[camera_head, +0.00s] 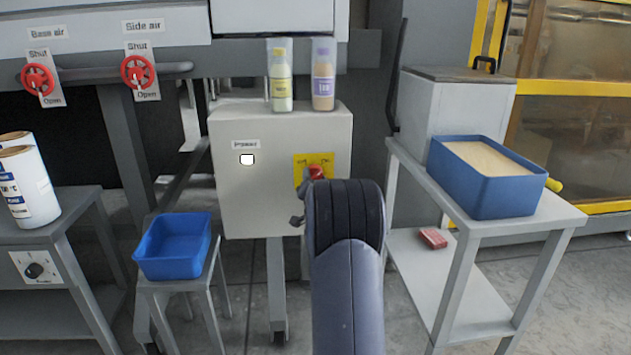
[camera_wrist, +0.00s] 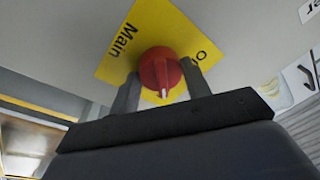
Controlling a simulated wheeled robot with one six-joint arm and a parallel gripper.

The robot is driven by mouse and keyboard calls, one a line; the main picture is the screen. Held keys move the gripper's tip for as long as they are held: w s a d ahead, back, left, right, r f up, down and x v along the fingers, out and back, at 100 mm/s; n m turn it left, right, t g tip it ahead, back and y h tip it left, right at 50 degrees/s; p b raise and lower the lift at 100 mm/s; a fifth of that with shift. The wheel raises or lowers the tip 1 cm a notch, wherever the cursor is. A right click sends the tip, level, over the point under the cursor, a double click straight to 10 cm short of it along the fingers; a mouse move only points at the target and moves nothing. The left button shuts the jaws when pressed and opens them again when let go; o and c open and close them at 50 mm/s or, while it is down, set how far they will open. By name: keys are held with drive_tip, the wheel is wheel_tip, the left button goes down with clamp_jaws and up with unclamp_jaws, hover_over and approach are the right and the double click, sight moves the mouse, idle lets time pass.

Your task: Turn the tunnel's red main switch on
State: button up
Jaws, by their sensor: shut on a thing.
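The red main switch (camera_head: 317,172) is a round knob on a yellow plate (camera_head: 300,160) on the front of a light grey cabinet (camera_head: 240,200). In the wrist view the red knob (camera_wrist: 160,72) shows a white pointer mark, and the yellow plate (camera_wrist: 140,30) reads "Main". My gripper (camera_wrist: 162,85) is at the knob, with one finger on each side, shut on it. In the head view my arm hides the lower part of the switch and most of my gripper. The white indicator marked "Power" (camera_head: 246,160) is on the same cabinet.
Two bottles (camera_head: 281,80) (camera_head: 323,80) stand on the cabinet. A blue empty bin (camera_head: 160,262) sits on a stool at left. A blue box (camera_head: 470,195) is on the right table. Two red valve handles (camera_head: 37,78) (camera_head: 138,71) are at upper left.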

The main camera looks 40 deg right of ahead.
drive_tip(key=o, duration=1)
drive_tip(key=p+v, duration=0.2)
drive_tip(key=v, duration=0.9)
drive_tip(key=shift+w+d, duration=0.15)
drive_tip(key=b+x, duration=0.2)
drive_tip(key=x, duration=0.8)
drive_tip(key=shift+w+d, duration=0.1)
drive_tip(key=shift+w, duration=0.2)
